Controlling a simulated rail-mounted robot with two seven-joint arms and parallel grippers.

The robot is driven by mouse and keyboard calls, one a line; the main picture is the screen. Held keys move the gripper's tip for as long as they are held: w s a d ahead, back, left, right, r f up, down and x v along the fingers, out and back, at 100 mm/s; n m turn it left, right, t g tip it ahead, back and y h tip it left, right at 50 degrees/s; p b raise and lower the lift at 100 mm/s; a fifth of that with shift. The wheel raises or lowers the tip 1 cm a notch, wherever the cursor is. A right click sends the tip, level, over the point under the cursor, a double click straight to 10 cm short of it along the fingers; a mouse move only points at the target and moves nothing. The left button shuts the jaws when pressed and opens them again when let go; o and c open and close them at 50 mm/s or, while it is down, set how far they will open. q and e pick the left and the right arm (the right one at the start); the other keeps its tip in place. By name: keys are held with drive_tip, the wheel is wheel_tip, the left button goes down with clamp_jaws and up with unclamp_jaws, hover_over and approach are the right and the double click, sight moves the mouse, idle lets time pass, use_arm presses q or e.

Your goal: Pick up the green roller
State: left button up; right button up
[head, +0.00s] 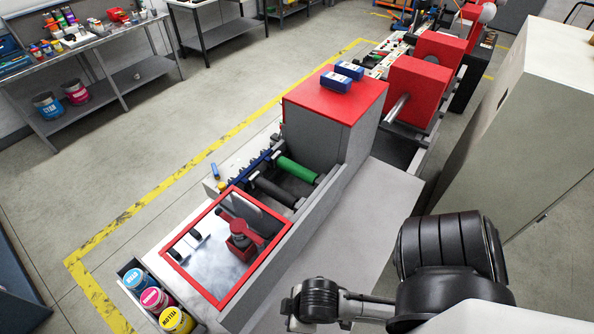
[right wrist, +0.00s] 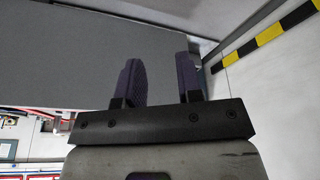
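The green roller (head: 296,168) lies in the head view inside the machine's open bay, beside the red-topped housing. A dark roller (head: 272,190) lies next to it, nearer the framed clear cover. My right gripper (right wrist: 160,62) shows in the right wrist view with its two purple-grey fingers apart and nothing between them. In that view it faces a plain grey surface, and the green roller is not seen there. My right arm enters the head view at the lower right, clear of the roller. My left gripper is in neither view.
The red-framed clear cover (head: 222,243) sits before the rollers. The red-topped housing (head: 335,95) rises behind them, with blue boxes (head: 342,76) on top. Paint tins (head: 157,300) stand at the front left. A tall pale cabinet (head: 520,120) stands at right.

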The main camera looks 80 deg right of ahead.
drive_tip(key=o, duration=0.8)
drive_tip(key=shift+o, duration=0.2)
